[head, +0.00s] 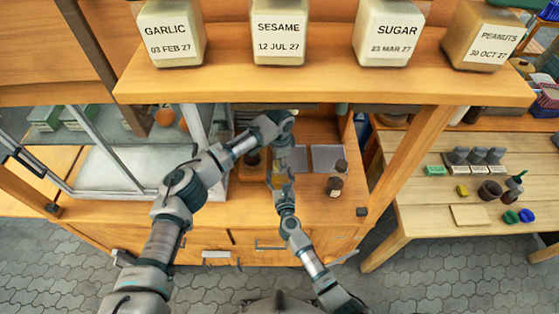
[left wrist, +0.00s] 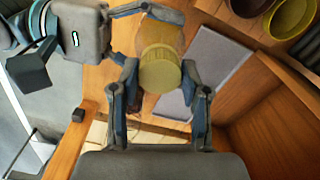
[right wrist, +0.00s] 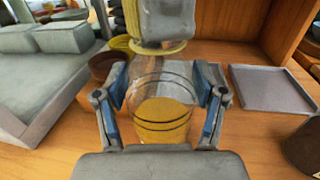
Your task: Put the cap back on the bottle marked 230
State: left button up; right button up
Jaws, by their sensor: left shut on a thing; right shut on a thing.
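A clear bottle (right wrist: 165,92) with amber contents stands between the fingers of my right gripper (right wrist: 163,98), which is shut on it. A yellow cap (left wrist: 168,78) is between the fingers of my left gripper (left wrist: 161,88), which is shut on it. In the right wrist view the cap's yellow rim (right wrist: 158,48) is directly above the bottle's top; I cannot tell whether they touch. In the head view the yellow bottle (head: 279,181) is small and partly hidden by my grippers. No 230 mark is readable.
A dark brown bottle (head: 335,182) stands right of my grippers, near flat grey trays (head: 327,157). A shelf (head: 330,78) with labelled jars spans above. A glass-sided case (head: 110,165) is at left. A side table (head: 470,190) with small items is at right.

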pick_arm(q)
jog(key=m, duration=0.5)
jog(key=shift+f+m, duration=0.1)
jog(key=shift+m, duration=0.3)
jog(key=m, duration=0.2)
jog(key=shift+m, duration=0.3)
jog(key=m, duration=0.7)
jog(key=shift+m, duration=0.4)
jog(key=m, duration=0.5)
jog(key=shift+a, duration=0.1)
jog(key=m, duration=0.4)
jog(key=shift+w+m, duration=0.1)
jog(key=shift+m, duration=0.3)
jog(key=m, duration=0.3)
jog(key=shift+a, duration=0.1)
jog(key=shift+w, duration=0.1)
